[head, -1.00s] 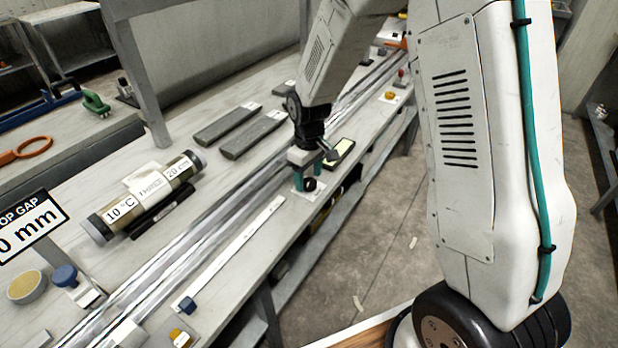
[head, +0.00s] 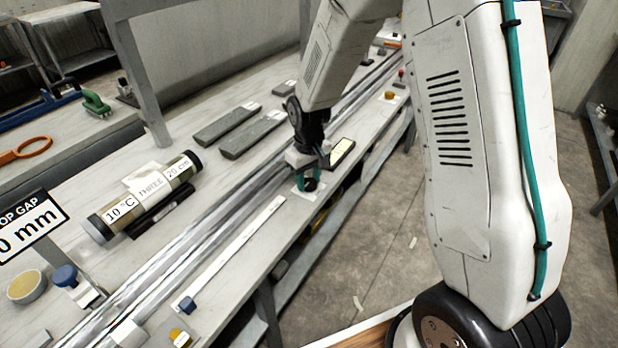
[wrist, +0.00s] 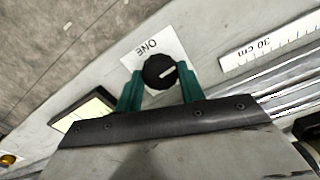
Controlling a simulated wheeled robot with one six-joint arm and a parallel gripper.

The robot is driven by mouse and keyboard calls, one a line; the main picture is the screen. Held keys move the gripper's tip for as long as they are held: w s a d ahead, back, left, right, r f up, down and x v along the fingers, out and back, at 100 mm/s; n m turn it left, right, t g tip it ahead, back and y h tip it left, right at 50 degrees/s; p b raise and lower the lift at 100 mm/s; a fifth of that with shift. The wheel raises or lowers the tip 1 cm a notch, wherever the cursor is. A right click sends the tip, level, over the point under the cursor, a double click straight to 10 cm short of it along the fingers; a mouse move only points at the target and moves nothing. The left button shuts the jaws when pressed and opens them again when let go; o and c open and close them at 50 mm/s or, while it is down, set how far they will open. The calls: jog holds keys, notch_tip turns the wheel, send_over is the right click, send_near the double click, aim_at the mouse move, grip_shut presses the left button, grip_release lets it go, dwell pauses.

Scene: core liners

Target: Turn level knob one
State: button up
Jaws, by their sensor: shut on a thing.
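Level knob one (wrist: 158,73) is a round black knob with a pale pointer line, on a white plate (wrist: 143,52) marked ONE. In the wrist view the pointer slants a little from level. My gripper (wrist: 159,80) has teal fingers on both sides of the knob and is shut on it. In the head view my gripper (head: 307,180) points down at the knob (head: 310,185) near the bench's front edge. The fingers partly hide the knob there.
A small pale yellow display (head: 342,147) sits just beyond the knob. A long ruler (head: 235,244) and shiny metal rails (head: 205,240) run along the bench.

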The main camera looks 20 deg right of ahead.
aim_at(309, 182)
jog(key=shift+m, duration=1.1)
jog(key=o, duration=1)
jog(key=shift+c, duration=0.2)
jog(key=shift+r, duration=0.1)
notch_tip(309, 182, up, 8)
jog(key=shift+f, duration=0.15)
